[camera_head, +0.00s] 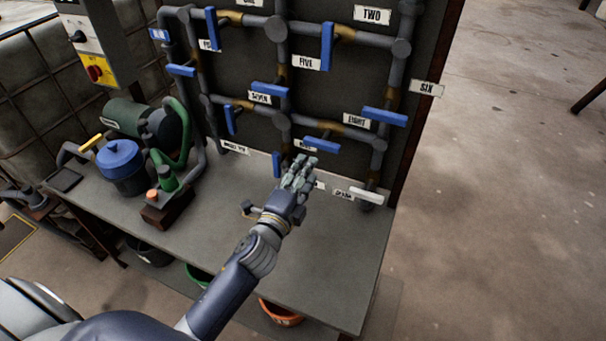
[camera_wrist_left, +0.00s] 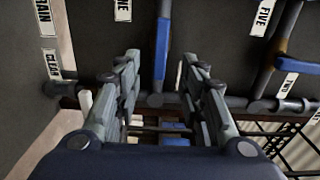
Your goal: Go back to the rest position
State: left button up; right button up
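My left gripper (camera_head: 301,168) is in front of the lower part of the pipe panel (camera_head: 330,85), above the bench. In the left wrist view its two fingers (camera_wrist_left: 162,82) stand apart, so it is open. A blue valve handle (camera_wrist_left: 163,45) shows beyond the gap between them, and nothing is seen gripped. In the head view an upright blue handle (camera_head: 276,164) is just left of the fingers, and a level blue handle (camera_head: 322,146) is just above them. A white handle (camera_head: 366,194) is to their right. My right gripper is not in view.
The grey bench (camera_head: 315,265) carries a blue-lidded pot (camera_head: 121,165), a green motor (camera_head: 127,115) and a small box with an orange button (camera_head: 163,208). A control box (camera_head: 97,45) hangs at upper left. An orange bucket (camera_head: 280,314) is underneath. The floor (camera_head: 500,190) at right is clear.

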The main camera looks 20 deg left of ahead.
pick_arm(q)
jog(key=shift+s, duration=0.3)
